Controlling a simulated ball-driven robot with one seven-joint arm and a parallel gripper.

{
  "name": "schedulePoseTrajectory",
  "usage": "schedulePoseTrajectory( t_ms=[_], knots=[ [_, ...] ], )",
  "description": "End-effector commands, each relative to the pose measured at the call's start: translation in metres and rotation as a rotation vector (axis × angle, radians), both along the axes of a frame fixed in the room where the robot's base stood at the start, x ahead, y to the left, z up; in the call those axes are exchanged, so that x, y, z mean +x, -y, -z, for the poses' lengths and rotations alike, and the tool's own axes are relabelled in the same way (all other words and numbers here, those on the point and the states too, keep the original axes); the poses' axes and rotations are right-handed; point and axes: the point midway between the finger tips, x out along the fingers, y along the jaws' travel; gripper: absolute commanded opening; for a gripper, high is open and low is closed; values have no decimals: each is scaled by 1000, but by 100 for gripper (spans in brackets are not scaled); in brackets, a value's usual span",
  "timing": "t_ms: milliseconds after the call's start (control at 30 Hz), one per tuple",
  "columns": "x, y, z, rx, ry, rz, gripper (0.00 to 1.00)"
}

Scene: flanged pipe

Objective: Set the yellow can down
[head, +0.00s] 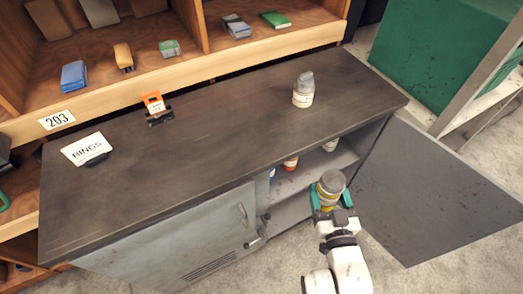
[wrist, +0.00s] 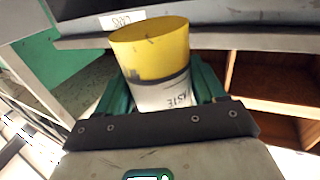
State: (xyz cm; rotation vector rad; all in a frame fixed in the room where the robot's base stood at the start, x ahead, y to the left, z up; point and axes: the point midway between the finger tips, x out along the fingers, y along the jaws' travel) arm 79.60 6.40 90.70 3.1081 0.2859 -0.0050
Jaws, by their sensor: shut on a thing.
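The yellow can (head: 329,190) is held in my gripper (head: 331,199), in front of the open cabinet (head: 290,178). In the head view it has a grey-beige top and a yellow band. In the wrist view the yellow can (wrist: 152,50) shows a yellow end, a dark band and a white label with part of a word. My gripper's teal fingers are closed on both sides of it. The can is in the air, apart from the shelves and the worktop. Part of it is hidden by the fingers.
A grey-lidded can (head: 303,92) stands on the dark worktop (head: 210,120). Inside the cabinet are a red-banded can (head: 290,163) and another can (head: 330,145). The cabinet door (head: 430,190) stands open at right. A RINGS sign (head: 88,149) and an orange-tagged item (head: 155,104) are on the worktop.

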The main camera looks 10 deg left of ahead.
Motion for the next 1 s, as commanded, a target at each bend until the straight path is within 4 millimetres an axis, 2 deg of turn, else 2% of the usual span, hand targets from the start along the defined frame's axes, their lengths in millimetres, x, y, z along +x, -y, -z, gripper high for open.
schedulePoseTrajectory(
  t_ms=[33,100,200,300,400,500,633,733,867,1000],
  knots=[
    [9,-25,-19,-5,18,-56,24],
    [16,-56,-47,-10,18,-120,24],
    [14,-98,-88,-15,20,-202,24],
    [2,-136,-127,-13,20,-273,24],
    [-16,-165,-160,-4,18,-331,24],
    [-34,-184,-184,7,12,-372,24],
    [-51,-196,-204,18,6,-401,24],
    [-54,-199,-209,21,1,-410,24],
    [-36,-198,-203,20,-2,-408,24],
    [-5,-195,-189,21,-2,-407,24]
  ],
)
